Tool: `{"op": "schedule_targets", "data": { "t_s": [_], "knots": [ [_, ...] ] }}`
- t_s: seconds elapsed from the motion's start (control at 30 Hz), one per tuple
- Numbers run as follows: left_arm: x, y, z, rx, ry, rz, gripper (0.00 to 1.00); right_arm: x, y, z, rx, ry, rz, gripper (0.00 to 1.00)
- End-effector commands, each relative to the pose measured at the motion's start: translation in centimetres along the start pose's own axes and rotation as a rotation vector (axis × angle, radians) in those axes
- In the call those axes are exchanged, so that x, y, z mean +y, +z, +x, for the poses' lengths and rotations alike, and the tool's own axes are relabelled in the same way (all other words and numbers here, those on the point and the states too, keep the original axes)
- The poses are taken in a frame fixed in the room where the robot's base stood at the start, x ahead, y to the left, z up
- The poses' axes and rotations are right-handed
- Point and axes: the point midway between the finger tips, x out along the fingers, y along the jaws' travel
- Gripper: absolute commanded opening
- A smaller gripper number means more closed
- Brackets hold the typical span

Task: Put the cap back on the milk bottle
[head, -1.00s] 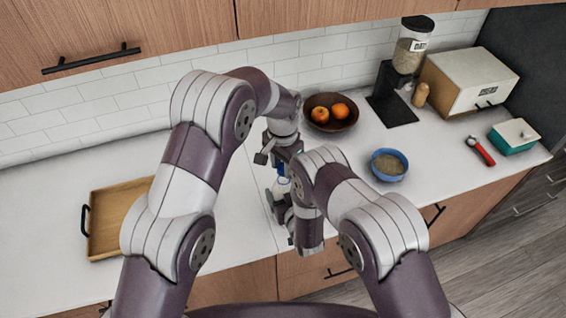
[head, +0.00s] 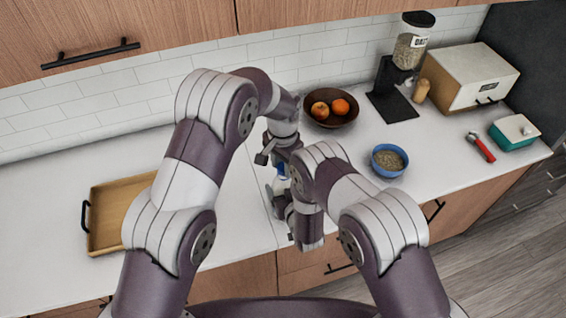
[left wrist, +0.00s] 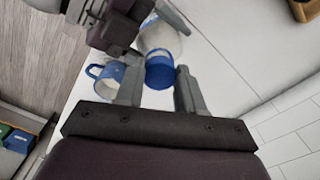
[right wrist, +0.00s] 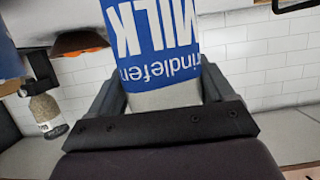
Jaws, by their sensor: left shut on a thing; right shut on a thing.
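The milk bottle (right wrist: 155,40) fills the right wrist view, its blue and white MILK label appearing upside down. My right gripper (right wrist: 163,92) is shut on the bottle's body. The blue cap (left wrist: 159,74) is between the fingers of my left gripper (left wrist: 157,90), which is shut on it. In the left wrist view the pale bottle (left wrist: 160,38) is directly beyond the cap; I cannot tell whether they touch. In the head view, a small part of the bottle (head: 279,186) shows between my two arms, with blue above it; the rest is hidden by my grippers.
A wooden tray (head: 96,248) lies on the counter at left. A brown fruit bowl (head: 320,119) stands behind, and a blue bowl (head: 379,168) of grain to the right. A blue handled vessel (left wrist: 109,74) shows near my left gripper. The counter between tray and arms is clear.

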Motion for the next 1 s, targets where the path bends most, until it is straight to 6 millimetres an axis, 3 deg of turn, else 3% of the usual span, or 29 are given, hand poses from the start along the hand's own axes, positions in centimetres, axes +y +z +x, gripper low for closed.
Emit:
{"op": "schedule_targets", "data": {
  "t_s": [0.63, 0.67, 0.73, 0.87, 1.0],
  "knots": [
    [0.0, 0.0, 1.2, 0.0, 0.0, -0.001, 0.1, 0.0, 0.1, 0.0, -0.002, 0.0, -0.001, 0.27],
    [0.0, 0.0, 1.1, 0.001, 0.0, 0.0, 0.1, 0.0, 0.1, 0.0, -0.002, 0.0, -0.001, 0.0],
    [0.0, 0.0, 1.1, 0.001, 0.0, 0.035, 0.1, 0.0, 0.1, 0.0, -0.003, 0.0, -0.001, 0.0],
    [-0.1, 0.0, 1.1, 0.001, 0.0, 0.328, 0.1, 0.0, 0.1, 0.0, -0.003, 0.0, -0.001, 0.0],
    [-0.3, -0.2, 1.2, 0.001, -0.001, 0.899, 0.1, 0.0, 0.1, 0.0, -0.003, 0.0, -0.001, 0.0]
  ]
}}
